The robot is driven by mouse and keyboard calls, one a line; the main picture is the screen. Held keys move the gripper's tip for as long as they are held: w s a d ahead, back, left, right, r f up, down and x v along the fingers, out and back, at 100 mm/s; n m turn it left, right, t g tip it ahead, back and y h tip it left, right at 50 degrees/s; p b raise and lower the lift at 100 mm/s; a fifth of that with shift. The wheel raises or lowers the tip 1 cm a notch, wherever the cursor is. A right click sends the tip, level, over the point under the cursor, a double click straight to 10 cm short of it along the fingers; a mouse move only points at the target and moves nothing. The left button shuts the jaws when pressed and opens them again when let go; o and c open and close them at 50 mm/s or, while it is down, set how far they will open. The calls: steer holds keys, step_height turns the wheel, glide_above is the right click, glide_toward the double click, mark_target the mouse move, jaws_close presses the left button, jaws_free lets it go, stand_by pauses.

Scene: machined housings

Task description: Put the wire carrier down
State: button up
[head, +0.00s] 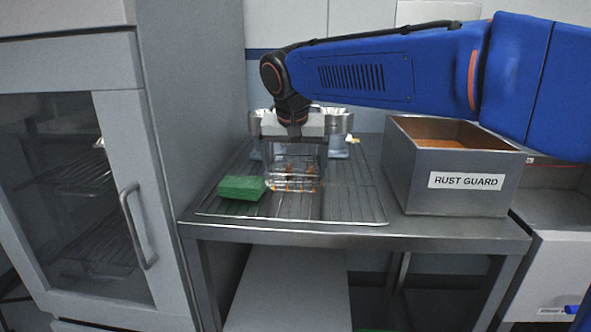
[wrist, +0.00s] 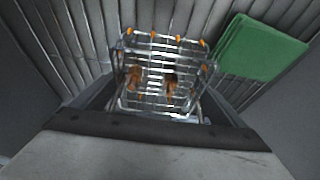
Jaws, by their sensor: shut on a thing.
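The wire carrier (head: 293,180) is a small wire basket with orange tips along its rim and brownish pieces inside. It also shows in the wrist view (wrist: 165,45). My gripper (head: 296,150) is above it, pointing down, and is shut on the carrier; it also shows in the wrist view (wrist: 155,105). The carrier is over the ribbed draining rack (head: 350,208) on the metal table. I cannot tell whether its bottom touches the rack.
A green pad (head: 242,188) lies on the rack just left of the carrier. A grey bin labelled RUST GUARD (head: 410,190) stands at the right. Metal housings (head: 338,140) stand behind my gripper. A glass-door cabinet (head: 75,190) is at the left. The rack's front right is clear.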

steer(key=shift+f, duration=0.25)
steer(key=shift+f, duration=0.15)
steer(key=o, duration=0.9)
steer(key=v, duration=1.2)
